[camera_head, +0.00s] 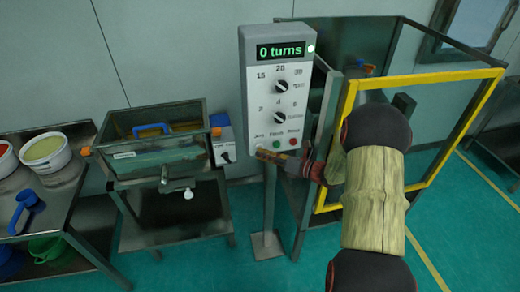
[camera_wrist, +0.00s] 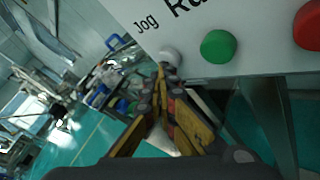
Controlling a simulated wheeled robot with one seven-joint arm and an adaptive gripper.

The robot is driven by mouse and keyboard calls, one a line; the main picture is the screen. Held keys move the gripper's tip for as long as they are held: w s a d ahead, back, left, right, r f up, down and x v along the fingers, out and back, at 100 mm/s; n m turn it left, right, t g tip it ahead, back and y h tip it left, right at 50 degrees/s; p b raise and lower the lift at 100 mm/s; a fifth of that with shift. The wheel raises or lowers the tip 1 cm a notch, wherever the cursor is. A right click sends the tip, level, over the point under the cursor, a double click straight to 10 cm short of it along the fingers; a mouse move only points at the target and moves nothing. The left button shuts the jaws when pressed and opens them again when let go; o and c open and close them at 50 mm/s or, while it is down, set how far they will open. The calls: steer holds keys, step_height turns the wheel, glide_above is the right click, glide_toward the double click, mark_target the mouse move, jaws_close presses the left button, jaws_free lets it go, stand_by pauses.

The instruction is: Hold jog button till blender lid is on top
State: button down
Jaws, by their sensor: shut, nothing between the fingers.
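The control box (camera_head: 277,95) stands on a post and its display (camera_head: 281,51) reads "0 turns". In the wrist view the pale round jog button (camera_wrist: 170,56) sits under the word "Jog". My gripper (camera_wrist: 163,78) is shut and empty, with its fingertips at the lower edge of that button. I cannot tell whether they touch or press it. No blender lid can be made out; my arm hides part of the caged area.
The green button (camera_wrist: 218,46) and red button (camera_wrist: 308,26) are close to the right of the jog button. A yellow-framed guard (camera_head: 345,115) stands right of the box, beside my arm. A metal-framed tank (camera_head: 150,120) and a table with tubs (camera_head: 43,152) are at left.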

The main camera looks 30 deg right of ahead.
stand_by(0.8)
steer(key=shift+s+a+p, duration=0.25)
steer(key=shift+s+p, duration=0.15)
steer(key=shift+s, duration=0.45)
steer(key=shift+s, duration=0.1)
steer(key=shift+s+a+p, duration=0.25)
steer(key=shift+s+p, duration=0.05)
steer(key=shift+s, duration=0.45)
steer(key=shift+s+a+p, duration=0.2)
steer(key=shift+s+p, duration=0.1)
steer(key=shift+s, duration=0.5)
steer(key=shift+s+a+p, duration=0.25)
steer(key=shift+s+p, duration=0.05)
steer(key=shift+s, duration=0.45)
